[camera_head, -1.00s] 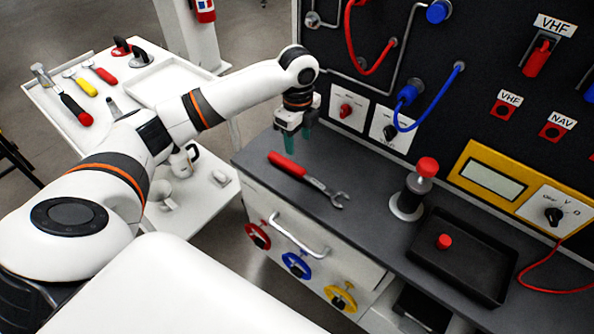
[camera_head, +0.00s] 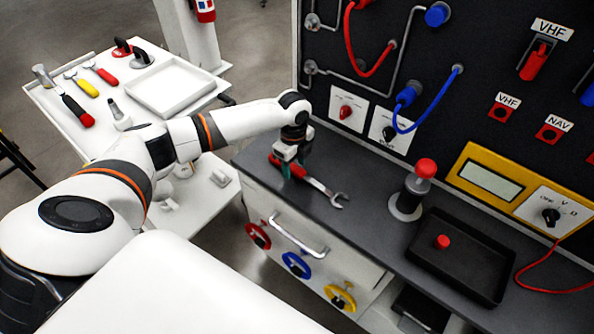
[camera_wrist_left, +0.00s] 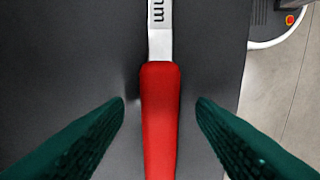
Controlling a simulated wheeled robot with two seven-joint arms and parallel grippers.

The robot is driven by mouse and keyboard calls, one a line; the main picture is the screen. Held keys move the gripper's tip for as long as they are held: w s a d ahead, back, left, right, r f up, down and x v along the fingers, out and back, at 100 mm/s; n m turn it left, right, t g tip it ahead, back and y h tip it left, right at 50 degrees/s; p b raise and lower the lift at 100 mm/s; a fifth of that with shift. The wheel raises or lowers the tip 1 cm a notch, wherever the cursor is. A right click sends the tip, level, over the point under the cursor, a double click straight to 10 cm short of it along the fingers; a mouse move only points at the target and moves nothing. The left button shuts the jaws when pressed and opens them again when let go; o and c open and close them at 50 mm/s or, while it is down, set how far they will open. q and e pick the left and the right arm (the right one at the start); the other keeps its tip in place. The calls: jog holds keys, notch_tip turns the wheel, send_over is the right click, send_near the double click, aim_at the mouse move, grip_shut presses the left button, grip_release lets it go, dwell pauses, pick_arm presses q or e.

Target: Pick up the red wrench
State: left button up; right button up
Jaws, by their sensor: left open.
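The red wrench (camera_head: 314,182) lies on the dark worktop, its red handle at the left and its metal open jaw at the right. In the left wrist view its red handle (camera_wrist_left: 160,115) runs up the middle, with the metal shank beyond it. My left gripper (camera_head: 288,170) is over the handle in the head view and hides part of it. In the left wrist view the green fingers of the left gripper (camera_wrist_left: 160,108) stand on either side of the handle, open, with a gap on each side. My right gripper is not in view.
The dark worktop (camera_head: 370,240) carries a red-topped post (camera_head: 418,185) and a black tray (camera_head: 465,285) at the right. A panel with hoses rises behind. A white cart (camera_head: 60,100) with other tools, including another red-handled wrench (camera_head: 102,73), stands at the left.

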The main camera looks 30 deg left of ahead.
pick_arm(q)
jog(key=shift+f, duration=0.2)
grip_shut()
jog(key=shift+r, duration=0.2)
notch_tip(320, 180, up, 10)
dwell(0.5)
jog(key=shift+f, duration=0.1)
